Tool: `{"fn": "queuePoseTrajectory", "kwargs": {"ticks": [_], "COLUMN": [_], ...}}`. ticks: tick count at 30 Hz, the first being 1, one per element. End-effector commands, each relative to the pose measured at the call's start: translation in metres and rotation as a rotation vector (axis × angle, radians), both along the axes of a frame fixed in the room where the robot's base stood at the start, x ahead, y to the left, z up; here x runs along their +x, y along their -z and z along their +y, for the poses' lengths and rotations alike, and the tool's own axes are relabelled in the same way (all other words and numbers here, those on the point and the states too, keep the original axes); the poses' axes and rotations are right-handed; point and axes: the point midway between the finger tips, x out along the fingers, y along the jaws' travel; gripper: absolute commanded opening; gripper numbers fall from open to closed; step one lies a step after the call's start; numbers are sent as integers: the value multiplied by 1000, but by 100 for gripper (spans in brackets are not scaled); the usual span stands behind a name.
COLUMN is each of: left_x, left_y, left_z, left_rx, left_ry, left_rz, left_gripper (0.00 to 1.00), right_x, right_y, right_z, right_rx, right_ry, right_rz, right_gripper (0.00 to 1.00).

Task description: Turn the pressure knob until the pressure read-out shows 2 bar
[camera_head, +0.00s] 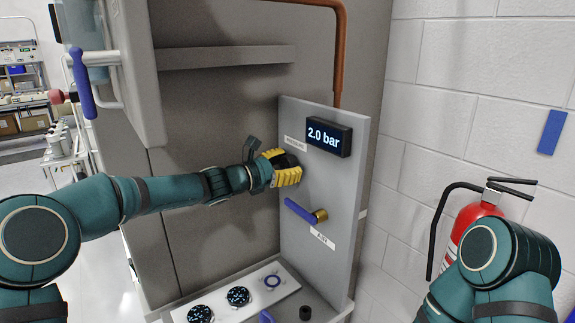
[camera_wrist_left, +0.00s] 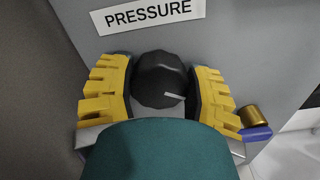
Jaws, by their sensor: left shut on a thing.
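The pressure knob (camera_wrist_left: 160,80) is black and round with a white pointer line, below the PRESSURE label (camera_wrist_left: 150,14) in the left wrist view. The pointer aims to the right and slightly down there. My left gripper (camera_head: 285,168) is shut on the knob, with its yellow fingers on both sides of it; these fingers also show in the left wrist view (camera_wrist_left: 162,88). The read-out (camera_head: 324,135) on the grey panel (camera_head: 345,195) shows 2.0 bar. My right arm shows at the lower right, but its gripper is out of view.
A blue lever (camera_head: 299,211) on a brass fitting (camera_head: 320,215) sits below the knob. A copper pipe (camera_head: 339,60) runs above the panel. Dials (camera_head: 238,296) lie on a low plate in front. A red fire extinguisher (camera_head: 470,220) stands at the right wall.

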Motion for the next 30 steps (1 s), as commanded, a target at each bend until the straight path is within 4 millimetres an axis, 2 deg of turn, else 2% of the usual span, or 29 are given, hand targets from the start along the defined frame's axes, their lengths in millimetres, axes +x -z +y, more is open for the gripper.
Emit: {"fn": "queuePoseTrajectory", "kwargs": {"ticks": [2,3,5,17,20,30], "left_x": [0,0,0,-2,-9,-48], "left_y": [1,1,1,0,0,0], "left_z": [0,0,0,4,14,69], "left_rx": [2,2,2,2,2,3], "left_ry": [0,0,0,-1,-2,-4], "left_rz": [1,1,1,-1,0,-1], "left_gripper": [17,66,86,86,86,86], "right_x": [0,0,0,0,0,0], "right_y": [0,0,0,0,0,0], "right_z": [0,0,0,0,0,0], "right_rx": [0,0,0,0,0,0], "right_ry": [0,0,0,0,0,0], "right_rz": [0,0,0,0,0,0], "right_gripper": [50,50,50,50,50,50]}}
